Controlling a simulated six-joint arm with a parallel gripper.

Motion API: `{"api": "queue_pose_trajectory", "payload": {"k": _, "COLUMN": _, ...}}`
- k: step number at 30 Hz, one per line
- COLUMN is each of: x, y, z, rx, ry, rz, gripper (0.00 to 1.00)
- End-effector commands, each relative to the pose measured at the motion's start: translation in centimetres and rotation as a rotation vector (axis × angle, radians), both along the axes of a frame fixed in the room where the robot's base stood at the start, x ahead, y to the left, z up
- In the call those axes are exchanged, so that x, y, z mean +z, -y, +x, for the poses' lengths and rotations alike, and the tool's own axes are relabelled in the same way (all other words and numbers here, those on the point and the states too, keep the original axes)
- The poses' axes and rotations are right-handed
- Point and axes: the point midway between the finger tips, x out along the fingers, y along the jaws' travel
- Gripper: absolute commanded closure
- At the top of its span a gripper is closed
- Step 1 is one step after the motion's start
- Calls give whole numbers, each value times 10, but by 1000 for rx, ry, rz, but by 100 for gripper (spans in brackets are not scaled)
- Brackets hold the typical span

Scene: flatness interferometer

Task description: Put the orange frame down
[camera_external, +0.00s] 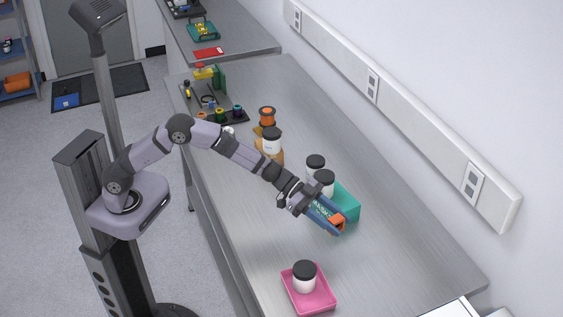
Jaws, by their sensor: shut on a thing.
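The orange frame (337,224) is a small orange piece at the tips of my gripper (335,225). My gripper has blue fingers and is shut on the orange frame, which is partly hidden between them. It is over the grey bench, at the near left side of a teal tray (349,203). I cannot tell whether the frame touches the bench or the tray.
Two white jars with black lids (316,163) stand by the teal tray. A pink tray (323,299) with a lidded jar (304,276) is nearer. Other jars and an orange spool (267,116) stand farther back. Bare bench (420,262) lies to the right.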

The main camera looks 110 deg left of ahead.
Motion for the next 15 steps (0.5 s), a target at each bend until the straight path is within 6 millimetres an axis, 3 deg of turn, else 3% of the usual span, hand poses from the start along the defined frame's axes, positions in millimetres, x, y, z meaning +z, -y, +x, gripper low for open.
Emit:
{"api": "queue_pose_trajectory", "payload": {"k": 5, "x": 3, "y": -15, "z": -17, "rx": -11, "ry": 2, "rz": 2, "gripper": 83}}
{"api": "queue_pose_trajectory", "payload": {"k": 8, "x": 8, "y": -29, "z": -39, "rx": -32, "ry": 4, "rz": 1, "gripper": 83}}
{"api": "queue_pose_trajectory", "payload": {"k": 15, "x": 12, "y": -57, "z": -127, "rx": -110, "ry": 2, "rz": 0, "gripper": 83}}
